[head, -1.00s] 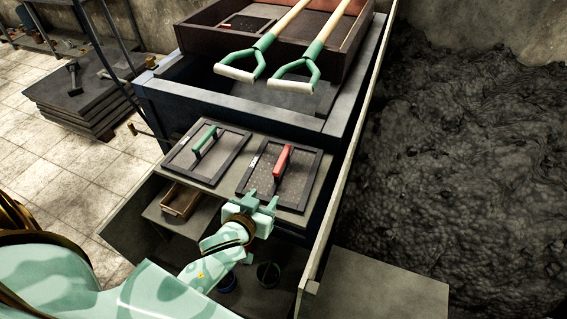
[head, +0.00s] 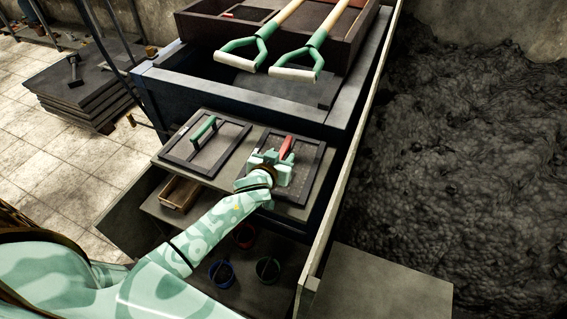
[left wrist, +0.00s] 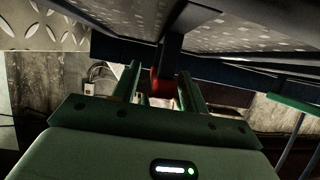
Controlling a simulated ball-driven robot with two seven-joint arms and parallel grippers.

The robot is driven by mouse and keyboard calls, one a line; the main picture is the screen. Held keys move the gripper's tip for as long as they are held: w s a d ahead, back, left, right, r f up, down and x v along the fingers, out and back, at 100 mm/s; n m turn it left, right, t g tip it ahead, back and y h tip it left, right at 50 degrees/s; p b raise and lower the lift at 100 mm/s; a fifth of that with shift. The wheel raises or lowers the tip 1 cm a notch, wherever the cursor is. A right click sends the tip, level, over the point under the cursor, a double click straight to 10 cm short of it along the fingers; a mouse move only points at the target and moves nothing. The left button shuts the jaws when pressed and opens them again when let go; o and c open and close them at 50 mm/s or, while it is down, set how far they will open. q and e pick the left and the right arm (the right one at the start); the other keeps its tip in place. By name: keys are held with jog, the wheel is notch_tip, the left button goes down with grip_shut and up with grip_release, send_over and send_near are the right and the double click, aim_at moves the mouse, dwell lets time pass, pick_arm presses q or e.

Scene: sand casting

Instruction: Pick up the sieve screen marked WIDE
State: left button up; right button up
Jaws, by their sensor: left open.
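Two framed sieve screens lie side by side on a grey shelf top. The right screen (head: 310,163) has a red handle (head: 286,146) and a perforated sheet. The left screen (head: 190,152) has a green handle (head: 204,130). I cannot read a WIDE mark on either. My left gripper (head: 274,157) is open over the right screen, close to its red handle, and covers part of it. In the left wrist view, the red handle (left wrist: 161,88) shows between the open fingers (left wrist: 159,76); contact cannot be told. My right gripper is not in view.
Behind the screens stands a blue-grey bench (head: 245,105) with a dark box and two green-handled shovels (head: 292,72). A wooden tray (head: 180,192) and several small pots (head: 221,272) sit below the shelf top. A long pale board edge (head: 345,165) and dark sand (head: 460,150) lie right.

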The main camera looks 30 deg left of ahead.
pick_arm(q)
jog(key=shift+w+f, duration=0.2)
jog(key=shift+w, duration=0.15)
jog(key=shift+s+r, duration=0.1)
grip_shut()
jog(key=shift+r, duration=0.15)
